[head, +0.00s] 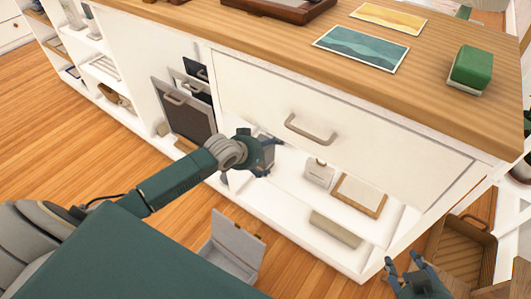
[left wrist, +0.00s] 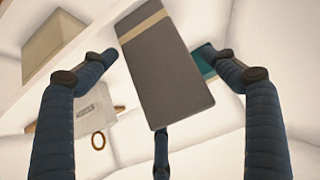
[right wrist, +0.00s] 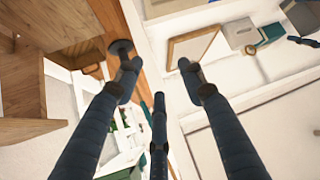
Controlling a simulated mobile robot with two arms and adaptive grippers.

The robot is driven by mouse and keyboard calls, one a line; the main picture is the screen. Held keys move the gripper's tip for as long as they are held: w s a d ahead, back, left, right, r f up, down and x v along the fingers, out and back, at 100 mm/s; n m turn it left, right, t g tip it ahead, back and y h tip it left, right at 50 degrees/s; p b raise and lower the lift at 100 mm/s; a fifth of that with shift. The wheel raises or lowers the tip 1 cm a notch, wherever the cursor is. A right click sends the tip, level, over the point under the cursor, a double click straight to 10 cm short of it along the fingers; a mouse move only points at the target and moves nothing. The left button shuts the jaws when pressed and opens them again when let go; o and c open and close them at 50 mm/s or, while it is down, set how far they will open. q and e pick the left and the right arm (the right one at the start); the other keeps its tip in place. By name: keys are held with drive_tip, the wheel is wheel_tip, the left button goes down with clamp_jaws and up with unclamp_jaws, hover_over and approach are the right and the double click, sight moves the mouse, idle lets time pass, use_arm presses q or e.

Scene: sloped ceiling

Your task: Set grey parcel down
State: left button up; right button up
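The grey parcel (left wrist: 168,75), a dark grey slab with a tan stripe near one end, lies between the spread fingers of my left gripper (left wrist: 155,60) in the left wrist view. Gaps show beside both side fingers; the lower finger's tip meets or overlaps the parcel's near end. The parcel also shows at the top of the right wrist view (right wrist: 304,17). In the head view my left gripper (head: 268,155) is at the cabinet's open shelf, below the drawer. I cannot tell whether the parcel rests on the shelf. My right gripper (head: 408,272) is open and empty at lower right.
A labelled grey container (head: 319,174) and a wood-framed board (head: 359,196) stand right of my left gripper. A beige box (head: 335,229) is lower down. The closed drawer (head: 300,110) overhangs the shelf. An open grey box (head: 236,246) stands on the floor.

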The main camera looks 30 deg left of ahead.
use_arm(q)
drive_tip(key=shift+s+r, duration=0.1)
drive_tip(key=shift+r, duration=0.1)
drive_tip(key=d+p+v, duration=0.1)
drive_tip(key=p+v, duration=0.3)
drive_tip(key=v, duration=0.8)
drive_tip(key=s+d+f+g, duration=0.1)
drive_tip(key=s+d, duration=0.2)
drive_tip(key=s, duration=0.5)
drive_tip(key=s+d+f+g, duration=0.1)
drive_tip(key=s+d+g, duration=0.1)
drive_tip(key=s, duration=0.6)
drive_tip(key=s+d+f+g+y, duration=0.1)
drive_tip(key=s+d, duration=0.3)
drive_tip(key=s, duration=0.4)
drive_tip(key=shift+s+d+f+g, duration=0.3)
drive_tip(key=shift+s+f+g, duration=0.15)
drive_tip(key=shift+g, duration=0.25)
use_arm(e)
drive_tip(key=s+d+f+g, duration=0.1)
drive_tip(key=s+f+g, duration=0.1)
drive_tip(key=s, duration=0.4)
drive_tip(key=s+d+f+g+h, duration=0.1)
drive_tip(key=s+d+f+g, duration=0.1)
drive_tip(key=s, duration=0.3)
drive_tip(key=shift+s+d+g, duration=0.3)
drive_tip(key=shift+s+g, duration=0.1)
drive_tip(key=shift+g, duration=0.4)
